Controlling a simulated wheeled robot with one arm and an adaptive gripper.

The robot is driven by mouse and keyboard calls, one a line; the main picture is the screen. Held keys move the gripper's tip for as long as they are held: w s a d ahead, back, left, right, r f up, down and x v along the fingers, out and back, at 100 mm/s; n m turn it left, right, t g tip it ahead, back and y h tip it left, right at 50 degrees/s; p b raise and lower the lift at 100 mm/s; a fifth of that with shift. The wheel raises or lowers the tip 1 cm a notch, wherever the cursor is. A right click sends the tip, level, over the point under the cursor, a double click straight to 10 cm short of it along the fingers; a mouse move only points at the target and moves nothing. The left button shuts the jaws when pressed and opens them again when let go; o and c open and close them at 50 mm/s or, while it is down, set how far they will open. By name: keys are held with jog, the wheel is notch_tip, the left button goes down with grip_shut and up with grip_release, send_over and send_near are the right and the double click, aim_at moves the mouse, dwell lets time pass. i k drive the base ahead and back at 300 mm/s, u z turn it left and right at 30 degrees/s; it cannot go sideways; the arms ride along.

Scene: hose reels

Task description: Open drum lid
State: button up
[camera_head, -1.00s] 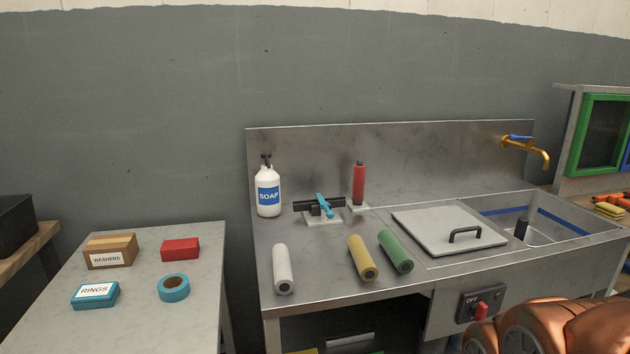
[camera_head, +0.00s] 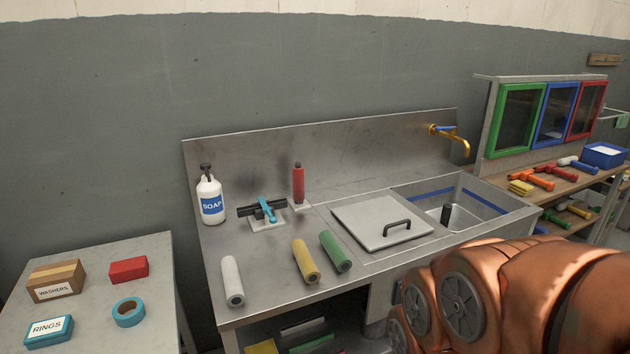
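A flat grey square lid (camera_head: 366,222) with a black bar handle (camera_head: 397,226) lies closed on the steel sink counter, left of the open basin. I cannot tell whether it is the drum lid; no drum is plainly visible. Copper-coloured rounded links of my own arm fill the lower right. My gripper is outside the view.
The steel counter (camera_head: 215,264) holds a soap bottle (camera_head: 210,197), a red cylinder (camera_head: 298,184) and white, yellow and green rolls. A side table (camera_head: 95,318) with boxes stands left. A workbench with tools (camera_head: 548,180) and coloured-frame cabinets (camera_head: 557,112) stands right.

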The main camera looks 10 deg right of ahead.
aim_at(377, 223)
jog(key=k, duration=0.6)
jog(key=z, duration=0.15)
jog(key=i, duration=1.5)
jog(key=u, duration=0.65)
